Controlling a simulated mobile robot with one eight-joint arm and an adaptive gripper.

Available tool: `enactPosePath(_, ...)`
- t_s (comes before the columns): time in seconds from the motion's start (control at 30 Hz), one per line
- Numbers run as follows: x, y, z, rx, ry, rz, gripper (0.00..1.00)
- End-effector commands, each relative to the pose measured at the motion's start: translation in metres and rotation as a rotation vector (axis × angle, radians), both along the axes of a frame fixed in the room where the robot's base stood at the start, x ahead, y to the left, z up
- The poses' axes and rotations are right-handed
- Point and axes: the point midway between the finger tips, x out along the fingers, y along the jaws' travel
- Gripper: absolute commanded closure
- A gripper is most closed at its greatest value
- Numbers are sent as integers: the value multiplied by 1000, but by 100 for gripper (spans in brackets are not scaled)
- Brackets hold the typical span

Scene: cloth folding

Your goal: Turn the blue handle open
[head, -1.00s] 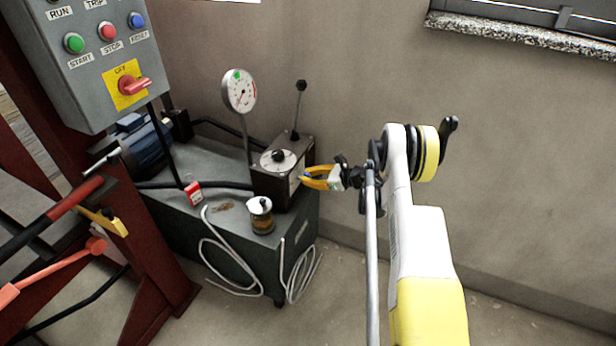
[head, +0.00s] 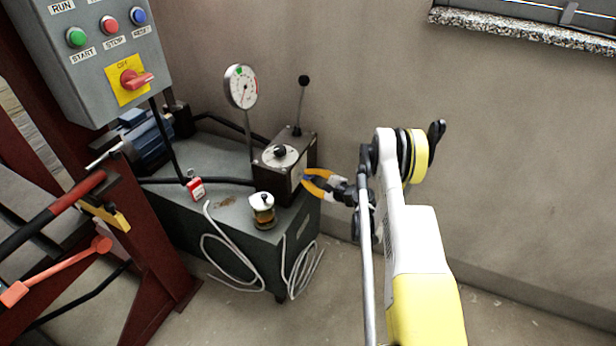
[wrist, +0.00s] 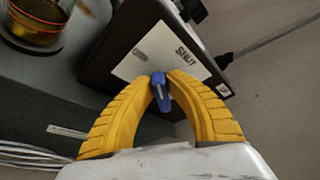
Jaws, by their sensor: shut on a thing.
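The blue handle (wrist: 160,92) shows in the wrist view between the yellow fingertips, in front of a pale plate (wrist: 170,55) that reads SHUT on one side; the other word is too small to read surely. My gripper (wrist: 163,80) is shut on the blue handle. In the head view my gripper (head: 308,181) meets the right face of the dark valve block (head: 285,165), and the handle is mostly hidden by the fingers there. In the wrist view the handle's upper end is at the plate's lower edge.
The block stands on a grey power-unit tank (head: 235,170) with a gauge (head: 241,87), a black-knobbed lever (head: 303,82), a jar (head: 262,208) and a red padlock (head: 195,188). A control box (head: 90,50) is at the upper left. Open floor lies to the right.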

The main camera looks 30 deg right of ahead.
Motion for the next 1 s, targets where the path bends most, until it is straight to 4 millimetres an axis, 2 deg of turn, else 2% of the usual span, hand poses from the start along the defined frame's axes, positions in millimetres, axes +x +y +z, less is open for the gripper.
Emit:
enactPosePath(0.7,0,0,-1,-61,-49,-1,100)
enactPosePath(0.73,0,0,-1,-61,-49,-1,82)
enactPosePath(0.8,0,0,-1,-61,-49,0,62)
enactPosePath(1.0,0,0,-1,-60,-48,1,62)
